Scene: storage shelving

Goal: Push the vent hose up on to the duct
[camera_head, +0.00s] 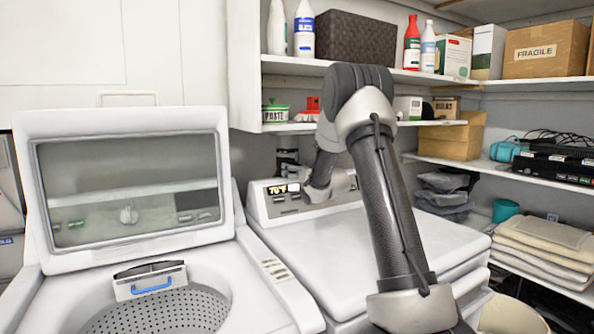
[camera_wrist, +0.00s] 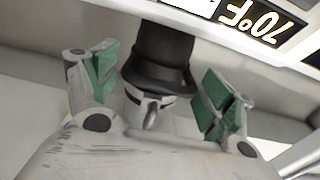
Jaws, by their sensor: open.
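In the wrist view my gripper (camera_wrist: 162,82) is open, with one green-padded finger on each side of a dark round hose end (camera_wrist: 160,62). Gaps show between the pads and the dark piece, so it is not gripped. A pale metal band with a small tab (camera_wrist: 151,108) sits at the edge of its wider cuff. I cannot clearly tell where hose ends and duct begins. Dark fittings (camera_head: 287,157) show on the wall behind the panel.
The panel's "70°F" display appears upside down, close by in the wrist view (camera_wrist: 250,20). The washer (camera_head: 45,240) stands left with its lid up. Loaded shelves (camera_head: 490,168) are above and to the right. The dryer top (camera_head: 335,260) is clear below my arm.

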